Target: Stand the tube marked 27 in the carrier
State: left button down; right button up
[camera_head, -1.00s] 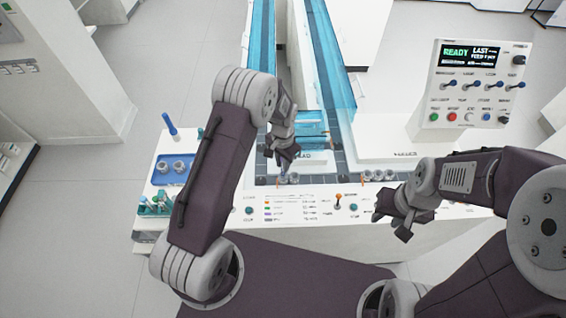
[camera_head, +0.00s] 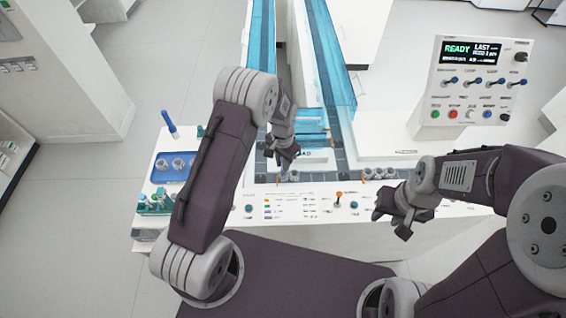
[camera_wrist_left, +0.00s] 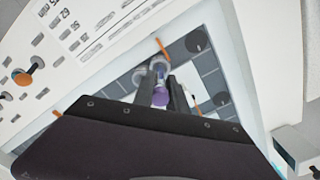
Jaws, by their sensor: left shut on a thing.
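My left gripper (camera_head: 284,156) is over the near end of the left track. In the left wrist view its two dark fingers are shut on a purple-capped tube (camera_wrist_left: 160,97). The number on the tube cannot be read. A round grey carrier (camera_wrist_left: 140,76) shows just beyond the fingers there. Small grey carriers (camera_head: 287,177) stand on the dark track near the gripper in the head view. Whether the tube's lower end is inside a carrier cannot be told. My right gripper (camera_head: 390,215) hangs over the bench's right front, seemingly empty; its jaw gap is unclear.
A blue tray (camera_head: 176,181) with grey round holders lies at the left, with green-capped tubes (camera_head: 155,203) in front. A tall blue item (camera_head: 169,124) stands behind it. More carriers (camera_head: 378,173) sit right. A control panel (camera_head: 480,85) reads READY. Blue-covered tracks run backward.

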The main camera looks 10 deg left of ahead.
pick_arm(q)
jog(key=shift+f, duration=0.1)
jog(key=shift+f, duration=0.4)
jog(key=c, duration=1.3)
grip_release()
jog(key=shift+o, duration=0.2)
jog(key=shift+r, duration=0.1)
notch_tip(320, 180, up, 9)
jog(key=shift+b, duration=0.35)
